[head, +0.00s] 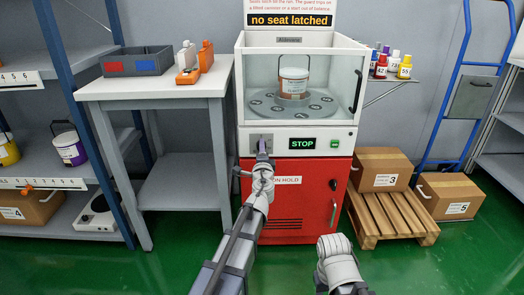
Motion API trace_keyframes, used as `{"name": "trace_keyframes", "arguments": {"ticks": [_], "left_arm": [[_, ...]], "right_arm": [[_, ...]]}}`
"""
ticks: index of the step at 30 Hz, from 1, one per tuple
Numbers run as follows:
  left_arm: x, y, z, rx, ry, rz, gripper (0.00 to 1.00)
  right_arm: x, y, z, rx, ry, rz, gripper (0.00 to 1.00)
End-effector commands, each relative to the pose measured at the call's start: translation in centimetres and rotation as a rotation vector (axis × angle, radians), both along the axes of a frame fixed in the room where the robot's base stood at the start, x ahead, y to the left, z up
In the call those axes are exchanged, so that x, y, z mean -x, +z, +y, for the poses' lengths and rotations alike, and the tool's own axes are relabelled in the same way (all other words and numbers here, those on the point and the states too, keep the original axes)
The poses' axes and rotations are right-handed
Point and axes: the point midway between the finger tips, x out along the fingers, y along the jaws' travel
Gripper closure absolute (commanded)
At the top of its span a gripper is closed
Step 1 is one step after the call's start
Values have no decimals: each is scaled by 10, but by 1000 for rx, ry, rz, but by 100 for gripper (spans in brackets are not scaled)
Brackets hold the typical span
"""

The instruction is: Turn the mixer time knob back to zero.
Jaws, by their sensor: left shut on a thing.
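The mixer (297,125) is a white cabinet on a red base, with a windowed chamber. Its control panel has a time knob (262,138) at the left and a display (303,143) reading STOP in green. My left gripper (262,149) is at the knob and shut on it. The gripper hides most of the knob and its scale, so I cannot read its setting. Of my right arm, only pale links show at the lower middle, apart from the mixer; its fingers do not show.
A sign (289,20) above reads "no seat latched". A side table (155,88) is left; a pallet (397,228) with a box (380,170) is right. Green floor is clear in front.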

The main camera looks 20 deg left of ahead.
Motion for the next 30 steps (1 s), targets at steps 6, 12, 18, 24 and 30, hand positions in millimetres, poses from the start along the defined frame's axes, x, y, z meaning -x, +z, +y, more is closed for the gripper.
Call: {"name": "trace_keyframes", "arguments": {"ticks": [6,12,18,24,30], "left_arm": [[0,0,0,11,1,-3,100],[1,0,1,11,1,-3,100],[0,0,0,9,1,-2,36],[0,0,0,9,1,-2,25],[2,0,0,8,0,-2,25]], "right_arm": [[0,0,0,0,0,0,50],[0,0,0,0,0,0,50],[0,0,0,0,0,0,50],[0,0,0,0,0,0,50],[0,0,0,0,0,0,50]]}}
